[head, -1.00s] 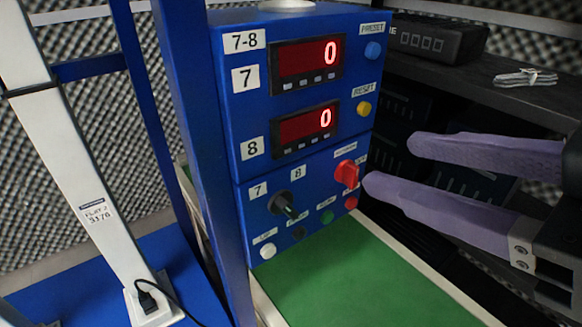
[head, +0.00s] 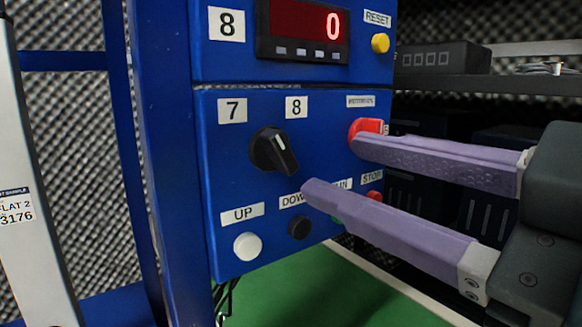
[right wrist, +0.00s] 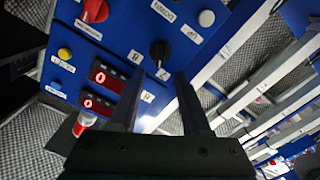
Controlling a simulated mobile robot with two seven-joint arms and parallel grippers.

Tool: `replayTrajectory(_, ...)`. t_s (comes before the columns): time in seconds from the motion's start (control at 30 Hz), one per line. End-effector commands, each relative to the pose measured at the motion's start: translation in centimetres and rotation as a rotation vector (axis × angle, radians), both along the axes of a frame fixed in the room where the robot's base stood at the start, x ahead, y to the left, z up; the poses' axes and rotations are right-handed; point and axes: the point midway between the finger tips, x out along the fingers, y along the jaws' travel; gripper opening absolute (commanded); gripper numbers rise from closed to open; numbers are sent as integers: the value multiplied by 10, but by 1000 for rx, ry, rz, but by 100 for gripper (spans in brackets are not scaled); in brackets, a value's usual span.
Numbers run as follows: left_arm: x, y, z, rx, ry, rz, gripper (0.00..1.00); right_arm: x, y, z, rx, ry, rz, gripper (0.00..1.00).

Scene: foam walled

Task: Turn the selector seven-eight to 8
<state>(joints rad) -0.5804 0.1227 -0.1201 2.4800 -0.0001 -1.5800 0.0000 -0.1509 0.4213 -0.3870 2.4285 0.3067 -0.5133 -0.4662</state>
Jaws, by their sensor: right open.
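The selector seven-eight is a black knob (head: 273,152) on the blue panel, below the label 7 (head: 232,109) and the label 8 (head: 296,106). In the right wrist view the knob (right wrist: 160,52) shows beyond the spread fingers (right wrist: 160,105). My left gripper is not in view.
A red rotary switch (head: 360,128) is partly behind the upper finger. The white UP button (head: 247,246) and black DOWN button (head: 299,227) sit below the knob; the lower fingertip overlaps the DOWN label. A blue post (head: 165,150) stands left of the panel.

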Motion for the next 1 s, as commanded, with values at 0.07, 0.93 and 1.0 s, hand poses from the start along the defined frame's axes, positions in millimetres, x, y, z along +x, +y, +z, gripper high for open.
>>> replayTrajectory(0.07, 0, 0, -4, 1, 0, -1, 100, 13, 9, 0, 5, -3, -1, 48)
replayTrajectory(0.93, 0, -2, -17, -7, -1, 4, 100, 62, 45, 0, -1, 1, 0, 33)
replayTrajectory(1.0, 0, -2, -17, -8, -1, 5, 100, 62, 45, 0, -1, 1, 0, 25)
